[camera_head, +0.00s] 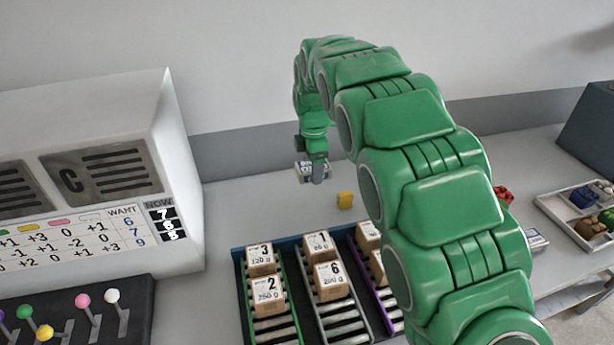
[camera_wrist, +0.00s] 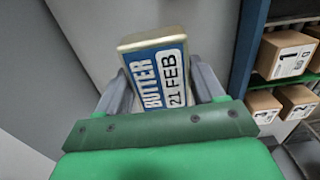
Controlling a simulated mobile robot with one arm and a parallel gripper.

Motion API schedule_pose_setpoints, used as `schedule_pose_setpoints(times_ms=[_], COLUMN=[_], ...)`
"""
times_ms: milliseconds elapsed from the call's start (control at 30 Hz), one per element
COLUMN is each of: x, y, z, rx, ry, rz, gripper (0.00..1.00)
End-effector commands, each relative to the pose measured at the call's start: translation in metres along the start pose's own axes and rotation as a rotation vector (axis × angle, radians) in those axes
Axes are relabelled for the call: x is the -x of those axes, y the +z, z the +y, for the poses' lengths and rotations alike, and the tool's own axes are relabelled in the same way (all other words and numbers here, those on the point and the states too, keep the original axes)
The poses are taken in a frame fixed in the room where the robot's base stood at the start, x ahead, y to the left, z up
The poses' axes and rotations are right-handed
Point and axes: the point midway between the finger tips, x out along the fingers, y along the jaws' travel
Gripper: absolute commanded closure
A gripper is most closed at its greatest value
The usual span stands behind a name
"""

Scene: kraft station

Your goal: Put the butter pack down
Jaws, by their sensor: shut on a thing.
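The butter pack (camera_wrist: 157,72) is a pale block with a blue and white label reading "BUTTER" and "21 FEB". In the wrist view it sits between the two grey fingers of my gripper (camera_wrist: 162,88), which is shut on it. In the head view my gripper (camera_head: 317,172) hangs from the green arm over the back of the grey counter, with the butter pack (camera_head: 305,172) small at its left side. I cannot tell whether the pack touches the counter.
A blue rack (camera_head: 238,262) with labelled cartons (camera_head: 262,258) stands in front. A yellow block (camera_head: 345,200) lies right of my gripper. The white machine (camera_head: 186,215) stands left. A compartment tray (camera_head: 545,207) is at far right. Counter left of my gripper looks clear.

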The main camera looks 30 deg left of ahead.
Motion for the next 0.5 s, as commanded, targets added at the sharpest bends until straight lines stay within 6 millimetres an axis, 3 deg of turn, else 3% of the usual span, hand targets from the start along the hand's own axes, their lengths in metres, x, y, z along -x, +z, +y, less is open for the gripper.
schedule_pose_setpoints(times_ms=[500], x=[-0.027], y=[0.004], z=[0.046], rx=[0.001], ry=[-0.001], rz=[0.000], gripper=[0.72])
